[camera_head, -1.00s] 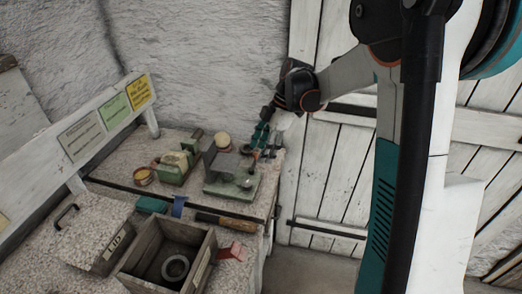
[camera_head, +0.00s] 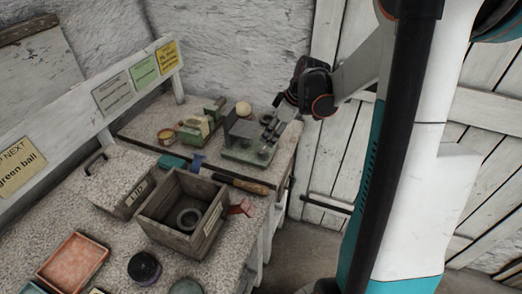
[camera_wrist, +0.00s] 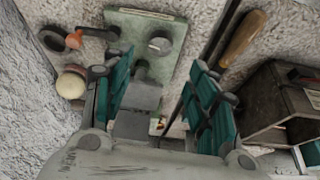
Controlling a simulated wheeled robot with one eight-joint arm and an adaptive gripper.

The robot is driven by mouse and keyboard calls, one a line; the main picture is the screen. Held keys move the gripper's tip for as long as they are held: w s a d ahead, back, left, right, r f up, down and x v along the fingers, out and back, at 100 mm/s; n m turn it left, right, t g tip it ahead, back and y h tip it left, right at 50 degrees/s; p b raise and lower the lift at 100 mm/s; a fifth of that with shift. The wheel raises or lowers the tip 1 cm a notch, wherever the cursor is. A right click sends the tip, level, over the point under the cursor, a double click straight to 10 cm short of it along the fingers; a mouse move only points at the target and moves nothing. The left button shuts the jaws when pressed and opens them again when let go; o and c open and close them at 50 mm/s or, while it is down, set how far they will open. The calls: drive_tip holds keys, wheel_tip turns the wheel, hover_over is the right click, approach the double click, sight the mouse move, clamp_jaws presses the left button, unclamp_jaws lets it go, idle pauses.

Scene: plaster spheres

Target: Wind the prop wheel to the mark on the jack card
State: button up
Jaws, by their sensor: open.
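A green plate (camera_head: 240,156) on the far right of the bench carries a grey block (camera_head: 244,133) and a small round knob (camera_head: 263,153). The plate (camera_wrist: 177,70), block (camera_wrist: 138,98) and knob (camera_wrist: 160,42) also show in the wrist view. I cannot tell for sure whether the knob is the prop wheel, and I see no clear mark. Yellow (camera_head: 167,57), green (camera_head: 144,70) and grey (camera_head: 112,92) cards hang on the back board; their small writing is unreadable. My gripper (camera_wrist: 160,88) is open above the plate, its teal fingers either side of the block in the picture; contact is unclear.
A wooden box (camera_head: 160,229) holding a grey ring (camera_head: 188,219) stands in front. A wooden-handled tool (camera_head: 250,187) lies between box and plate. A lidded box (camera_head: 121,180) and red tray (camera_head: 72,260) are nearer left.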

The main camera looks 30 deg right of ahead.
sight(263, 149)
drive_tip(key=b+x, duration=0.3)
drive_tip(key=x, duration=0.6)
drive_tip(key=shift+w+a+f, duration=0.1)
drive_tip(key=shift+f, duration=0.1)
drive_tip(key=c, duration=1.1)
